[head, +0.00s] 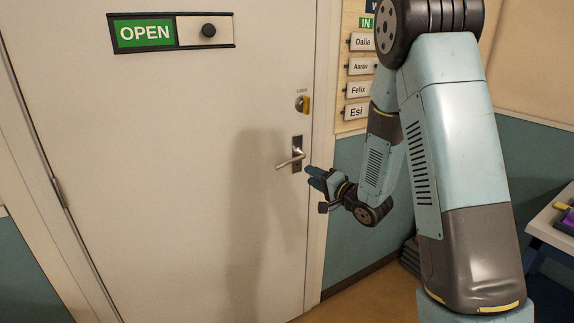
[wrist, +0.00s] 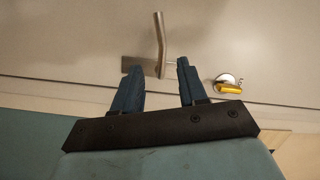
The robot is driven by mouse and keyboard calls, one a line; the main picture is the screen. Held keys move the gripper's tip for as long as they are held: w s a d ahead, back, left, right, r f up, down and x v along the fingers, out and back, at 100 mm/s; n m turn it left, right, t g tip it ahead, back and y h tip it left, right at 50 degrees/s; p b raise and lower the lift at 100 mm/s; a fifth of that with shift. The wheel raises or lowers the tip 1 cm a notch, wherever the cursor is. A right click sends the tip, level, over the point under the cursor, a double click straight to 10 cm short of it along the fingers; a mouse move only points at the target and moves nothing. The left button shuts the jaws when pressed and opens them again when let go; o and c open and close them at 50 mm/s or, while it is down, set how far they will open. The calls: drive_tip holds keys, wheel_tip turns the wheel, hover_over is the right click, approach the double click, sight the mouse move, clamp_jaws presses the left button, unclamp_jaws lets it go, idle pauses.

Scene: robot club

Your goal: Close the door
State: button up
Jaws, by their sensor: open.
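The white door (head: 190,220) fills the left and middle of the head view, with a hinge on its left side. Its right edge lies close along the frame, and I see no clear gap there. The metal lever handle (head: 290,160) points left and slightly down from a dark plate. My gripper (head: 309,177) is just right of and slightly below the handle, its fingers pointing at it. In the wrist view my gripper (wrist: 154,66) is open and empty. The handle (wrist: 159,40) shows just beyond and between the fingertips. I cannot tell whether they touch.
A yellow lock knob (head: 306,104) sits above the handle. An OPEN sign (head: 146,33) with a black knob is on the upper door. A name board (head: 352,85) hangs on the wall right of the frame. A table (head: 552,222) stands at the far right.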

sight(288, 163)
drive_tip(key=x, duration=1.2)
drive_tip(key=shift+w+a, duration=0.2)
clamp_jaws()
